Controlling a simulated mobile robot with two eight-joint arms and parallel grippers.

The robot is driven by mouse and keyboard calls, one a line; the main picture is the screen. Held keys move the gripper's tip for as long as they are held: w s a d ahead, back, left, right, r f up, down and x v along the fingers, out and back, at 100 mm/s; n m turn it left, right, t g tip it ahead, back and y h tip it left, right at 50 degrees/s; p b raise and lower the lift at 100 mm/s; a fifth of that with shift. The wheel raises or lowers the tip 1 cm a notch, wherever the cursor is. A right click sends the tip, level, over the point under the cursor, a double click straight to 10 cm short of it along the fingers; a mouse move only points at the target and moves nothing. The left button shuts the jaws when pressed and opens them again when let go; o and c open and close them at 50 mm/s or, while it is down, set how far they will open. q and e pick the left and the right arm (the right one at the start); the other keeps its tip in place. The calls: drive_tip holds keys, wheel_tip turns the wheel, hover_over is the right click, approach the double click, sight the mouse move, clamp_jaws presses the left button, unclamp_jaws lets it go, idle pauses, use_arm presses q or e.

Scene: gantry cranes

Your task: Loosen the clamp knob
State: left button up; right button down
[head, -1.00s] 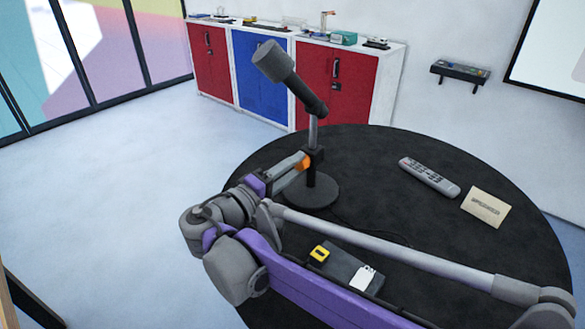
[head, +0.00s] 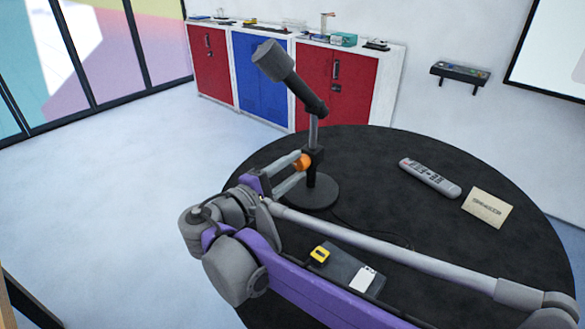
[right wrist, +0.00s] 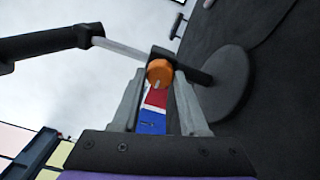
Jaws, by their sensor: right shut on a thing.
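The clamp knob (head: 303,162) is orange and round, on a dark clamp (head: 316,156) around the post of a microphone stand. The stand's round black base (head: 312,191) rests on the round table. My right gripper (head: 301,168) reaches the knob from the left and is shut on it. In the right wrist view the knob (right wrist: 159,72) sits between the two grey fingertips, with a pale mark on its face. The microphone (head: 287,75) is tilted up to the left on top of the post. My left gripper is not in view.
On the black table (head: 480,255) lie a grey remote (head: 429,178), a tan card (head: 486,208) and a dark box with a yellow item (head: 320,254) and a white tag (head: 363,279). A cable runs from the stand. Red and blue cabinets (head: 259,75) stand behind.

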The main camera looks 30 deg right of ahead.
drive_tip(key=shift+c, duration=2.2)
unclamp_jaws()
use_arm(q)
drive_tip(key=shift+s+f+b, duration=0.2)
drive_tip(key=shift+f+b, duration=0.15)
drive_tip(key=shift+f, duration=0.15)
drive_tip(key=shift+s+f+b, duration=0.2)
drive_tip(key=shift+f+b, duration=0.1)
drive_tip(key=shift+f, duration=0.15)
use_arm(e)
drive_tip(key=v, duration=1.1)
drive_tip(key=shift+d+f, duration=0.1)
